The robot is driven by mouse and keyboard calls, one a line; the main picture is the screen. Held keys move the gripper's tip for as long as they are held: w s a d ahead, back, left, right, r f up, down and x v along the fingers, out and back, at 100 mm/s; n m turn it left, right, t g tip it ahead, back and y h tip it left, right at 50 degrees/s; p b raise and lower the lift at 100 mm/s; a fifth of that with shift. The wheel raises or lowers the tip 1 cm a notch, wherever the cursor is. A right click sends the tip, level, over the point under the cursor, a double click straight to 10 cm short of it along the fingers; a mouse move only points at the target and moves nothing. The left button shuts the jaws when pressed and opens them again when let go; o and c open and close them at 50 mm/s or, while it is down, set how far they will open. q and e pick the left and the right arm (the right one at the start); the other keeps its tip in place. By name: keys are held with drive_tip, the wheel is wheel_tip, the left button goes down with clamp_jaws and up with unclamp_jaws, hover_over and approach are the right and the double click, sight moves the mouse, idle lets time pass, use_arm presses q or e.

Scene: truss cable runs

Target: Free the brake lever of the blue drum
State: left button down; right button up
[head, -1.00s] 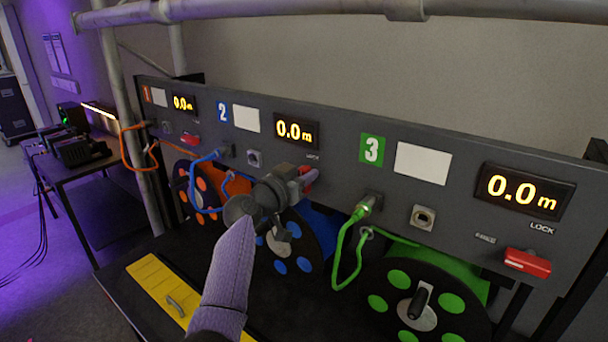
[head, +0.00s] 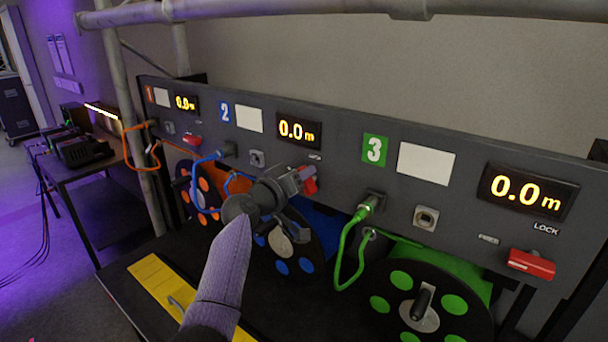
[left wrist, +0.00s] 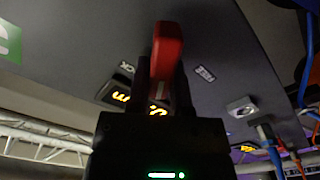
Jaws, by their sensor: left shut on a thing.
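The blue drum (head: 281,267) stands under the panel section marked 2, partly hidden behind my left arm. Its red brake lever (head: 310,186) is on the panel below the 0.0 m display, under a small LOCK label. My left gripper (head: 301,179) is at the lever, shut on it. In the left wrist view the red lever (left wrist: 167,45) stands between the two dark fingers. A FREE label (left wrist: 204,73) shows on one side of it and a partly covered LOCK label on the other. The lever's base is hidden by my gripper. My right gripper is not in view.
The green drum (head: 455,309) with its red lever (head: 530,263) is to the right, the orange drum (head: 203,184) to the left. A green cable (head: 340,262) and a blue cable (head: 196,180) hang in front of the panel. A metal pipe (head: 260,10) crosses above.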

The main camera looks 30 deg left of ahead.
use_arm(q)
drive_tip(key=n, duration=0.5)
drive_tip(key=shift+a+f+n+p, duration=0.3)
drive_tip(key=shift+a+f, duration=0.05)
drive_tip(key=n, duration=0.2)
drive_tip(key=f+n+p, duration=0.1)
drive_tip(key=n, duration=0.2)
drive_tip(key=shift+a, duration=0.1)
drive_tip(key=shift+n, duration=0.5)
drive_tip(key=c, duration=0.5)
unclamp_jaws()
drive_tip(key=s, duration=1)
drive_tip(key=shift+a, duration=0.4)
